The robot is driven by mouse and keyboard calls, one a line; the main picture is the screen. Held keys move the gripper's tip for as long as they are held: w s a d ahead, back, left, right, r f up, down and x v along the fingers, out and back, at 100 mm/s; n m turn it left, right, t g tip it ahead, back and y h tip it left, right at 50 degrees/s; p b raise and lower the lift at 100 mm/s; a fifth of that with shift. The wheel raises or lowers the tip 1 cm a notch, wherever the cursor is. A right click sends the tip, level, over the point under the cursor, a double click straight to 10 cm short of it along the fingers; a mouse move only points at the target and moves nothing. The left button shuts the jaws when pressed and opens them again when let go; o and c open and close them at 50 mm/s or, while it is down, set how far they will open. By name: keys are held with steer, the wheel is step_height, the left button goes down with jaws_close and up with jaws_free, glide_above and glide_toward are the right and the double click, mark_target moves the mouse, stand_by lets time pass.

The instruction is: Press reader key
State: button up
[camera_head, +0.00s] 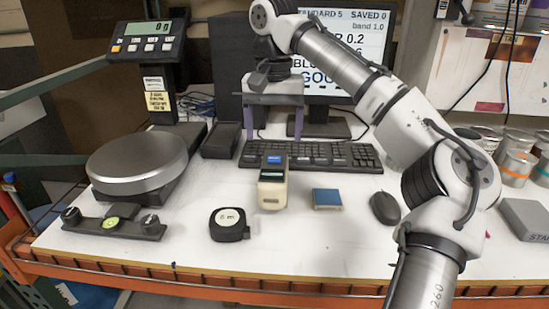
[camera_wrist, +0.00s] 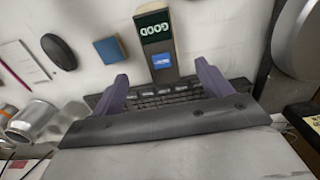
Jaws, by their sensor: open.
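The reader (camera_head: 272,192) is a small cream and dark device standing on the white bench, in front of the keyboard. In the wrist view the reader (camera_wrist: 146,7) shows a dark display with green "GOOD" lettering, and a blue patch (camera_wrist: 161,61) with small pale writing. The blue patch (camera_head: 273,160) also shows in the head view. My gripper (camera_head: 275,128) is open and empty, its two purple fingers pointing down over the keyboard, behind the reader. In the wrist view my gripper (camera_wrist: 164,82) has its fingers apart on either side of the reader's keyboard-side end, with no contact visible.
A keyboard (camera_head: 335,156) lies behind the reader. A tape measure (camera_head: 229,225), a blue block (camera_head: 327,199) and a mouse (camera_head: 385,208) lie around it. A scale (camera_head: 137,163) stands left, a monitor (camera_head: 345,25) behind, metal cans (camera_head: 515,165) right. The bench front is mostly clear.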

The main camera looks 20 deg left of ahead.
jaws_close()
stand_by(0.4)
stand_by(1.2)
